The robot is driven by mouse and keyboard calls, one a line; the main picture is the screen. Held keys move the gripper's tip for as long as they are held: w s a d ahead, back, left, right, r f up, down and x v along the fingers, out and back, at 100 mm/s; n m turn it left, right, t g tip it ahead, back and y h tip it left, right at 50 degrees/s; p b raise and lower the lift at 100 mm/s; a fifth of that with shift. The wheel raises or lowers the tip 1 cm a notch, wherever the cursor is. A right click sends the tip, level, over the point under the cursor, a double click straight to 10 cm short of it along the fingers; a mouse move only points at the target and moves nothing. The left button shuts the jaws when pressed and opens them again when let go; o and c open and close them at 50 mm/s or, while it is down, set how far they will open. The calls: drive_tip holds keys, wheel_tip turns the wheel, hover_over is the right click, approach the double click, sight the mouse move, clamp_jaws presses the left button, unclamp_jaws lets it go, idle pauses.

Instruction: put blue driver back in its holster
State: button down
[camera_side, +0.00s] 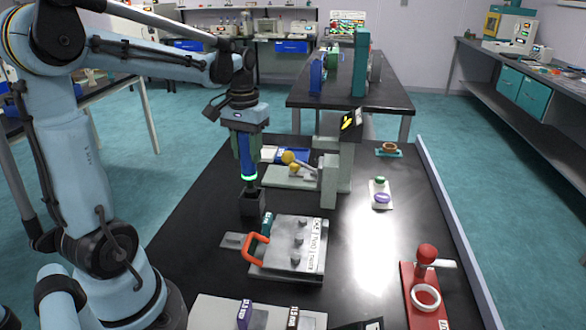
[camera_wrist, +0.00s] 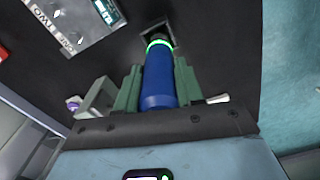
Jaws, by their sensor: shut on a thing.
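My gripper (camera_side: 245,145) points down and is shut on the blue driver (camera_wrist: 160,82). The driver is upright, with a glowing green ring near its lower end, which also shows in the side view (camera_side: 249,177). The green fingers stand on both sides of the driver in the wrist view. The black holster (camera_side: 252,204) is a small block on the dark table directly below the driver. In the wrist view the driver's dark tip overlaps the holster's square opening (camera_wrist: 171,33). I cannot tell how far the tip is inside.
A grey mould plate with an orange handle (camera_side: 257,247) lies right of and nearer than the holster. A lever device with yellow knobs (camera_side: 292,160) stands behind it. A red stand (camera_side: 425,290) is at the front right.

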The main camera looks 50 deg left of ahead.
sight(249, 165)
drive_tip(key=shift+d+f, duration=0.1)
drive_tip(key=shift+f, duration=1.9)
drive_tip(key=c, duration=0.7)
unclamp_jaws()
